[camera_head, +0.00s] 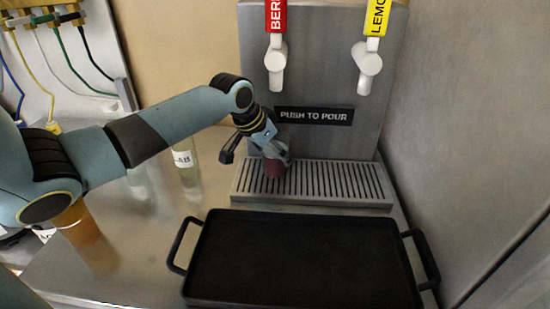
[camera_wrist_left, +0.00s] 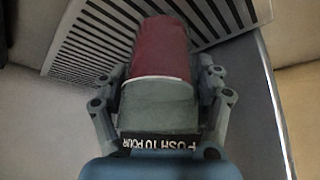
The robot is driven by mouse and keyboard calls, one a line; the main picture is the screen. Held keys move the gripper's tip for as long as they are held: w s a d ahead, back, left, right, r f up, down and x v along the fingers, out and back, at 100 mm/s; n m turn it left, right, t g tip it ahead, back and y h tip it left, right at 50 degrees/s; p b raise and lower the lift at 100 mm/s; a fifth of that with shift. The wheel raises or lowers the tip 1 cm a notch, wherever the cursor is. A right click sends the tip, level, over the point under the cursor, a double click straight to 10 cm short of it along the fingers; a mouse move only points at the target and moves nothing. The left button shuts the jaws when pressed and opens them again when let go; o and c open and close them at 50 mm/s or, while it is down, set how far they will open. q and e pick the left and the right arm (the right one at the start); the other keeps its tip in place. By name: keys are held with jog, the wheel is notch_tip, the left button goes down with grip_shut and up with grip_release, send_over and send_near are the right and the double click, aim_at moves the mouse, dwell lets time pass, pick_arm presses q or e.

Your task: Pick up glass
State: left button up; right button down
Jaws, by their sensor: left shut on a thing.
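A glass of dark red drink (camera_head: 274,167) stands at the left part of the drip tray's grille, under the red-labelled tap. My left gripper (camera_head: 275,154) reaches it from the upper left and is shut on it. In the left wrist view, the glass (camera_wrist_left: 158,50) lies between the two fingers of the left gripper (camera_wrist_left: 163,82), one on each side. Its red part is at the far end and a greyish clear part is nearer. I cannot tell whether the glass touches the grille. My right gripper is not in view.
The slotted drip tray (camera_head: 330,181) sits below a dispenser with a red-labelled tap (camera_head: 277,55) and a yellow-labelled tap (camera_head: 367,65). A black handled tray (camera_head: 305,262) is in front.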

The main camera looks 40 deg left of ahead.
pick_arm(q)
jog(key=shift+r, duration=0.1)
jog(key=shift+r, duration=0.6)
jog(key=shift+s+a+r+b, duration=0.1)
jog(key=shift+s+r+b, duration=0.1)
jog(key=shift+r, duration=0.35)
jog(key=shift+s+r+b, duration=0.1)
jog(key=shift+r+b, duration=0.05)
jog(key=shift+r, duration=0.4)
jog(key=s+a+p, duration=0.1)
jog(key=s+p, duration=0.1)
jog(key=s, duration=1.5)
jog(key=shift+s+a+p, duration=0.15)
jog(key=shift+p, duration=0.15)
